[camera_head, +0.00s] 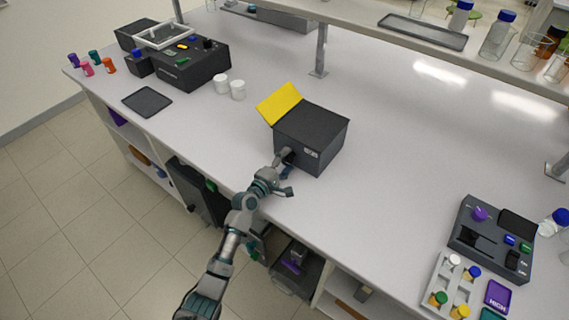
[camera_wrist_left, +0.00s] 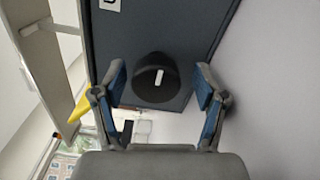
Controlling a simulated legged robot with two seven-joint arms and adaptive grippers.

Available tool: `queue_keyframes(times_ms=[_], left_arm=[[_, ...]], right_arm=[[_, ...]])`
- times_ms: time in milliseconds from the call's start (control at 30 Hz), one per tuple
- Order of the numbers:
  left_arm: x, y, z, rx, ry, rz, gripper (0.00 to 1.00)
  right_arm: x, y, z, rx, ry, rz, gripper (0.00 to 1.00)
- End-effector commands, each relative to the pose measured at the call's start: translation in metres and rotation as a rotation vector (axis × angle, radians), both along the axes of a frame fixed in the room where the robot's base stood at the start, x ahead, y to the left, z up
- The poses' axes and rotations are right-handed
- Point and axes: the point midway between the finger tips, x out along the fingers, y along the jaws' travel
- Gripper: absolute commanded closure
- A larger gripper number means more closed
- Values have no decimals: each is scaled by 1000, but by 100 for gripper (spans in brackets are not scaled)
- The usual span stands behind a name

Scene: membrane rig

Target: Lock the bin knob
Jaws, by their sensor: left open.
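The bin (camera_head: 311,136) is a dark grey box on the bench, with a yellow flap (camera_head: 279,103) standing out at its upper left in the head view. The bin knob (camera_wrist_left: 154,78) is a round black knob with a white mark on the bin's front face, seen in the left wrist view. My left gripper (camera_head: 287,160) is at the bin's front. In the left wrist view its two blue-padded fingers (camera_wrist_left: 158,88) are apart, one on each side of the knob, with visible gaps. In the head view the gripper hides the knob. My right gripper is not in view.
A dark device (camera_head: 181,65) stands at the back left, with two white jars (camera_head: 230,88) between it and the bin. Another device (camera_head: 490,240) and a vial rack (camera_head: 452,285) are at the right. The bench right of the bin is clear.

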Motion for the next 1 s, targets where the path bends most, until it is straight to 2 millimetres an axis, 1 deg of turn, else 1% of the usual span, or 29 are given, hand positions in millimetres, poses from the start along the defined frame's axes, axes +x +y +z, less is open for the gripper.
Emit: queue_keyframes(times_ms=[67, 167, 400, 500, 600, 767, 1000], left_arm=[[-4, 3, 0, 0, 0, 1, 28], [-15, 12, -1, -1, 0, 1, 28], [-59, 43, -2, 2, 3, 1, 28], [-75, 54, -2, 2, 3, 0, 28], [-86, 63, -3, 4, 4, 0, 28], [-95, 69, -2, 4, 3, -1, 28], [-96, 69, -2, 2, 3, -1, 28]], right_arm=[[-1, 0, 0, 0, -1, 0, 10], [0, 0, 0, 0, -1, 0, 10], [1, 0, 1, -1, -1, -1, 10], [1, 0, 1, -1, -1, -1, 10], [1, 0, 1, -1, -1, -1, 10], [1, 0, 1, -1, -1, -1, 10], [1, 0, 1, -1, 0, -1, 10]])
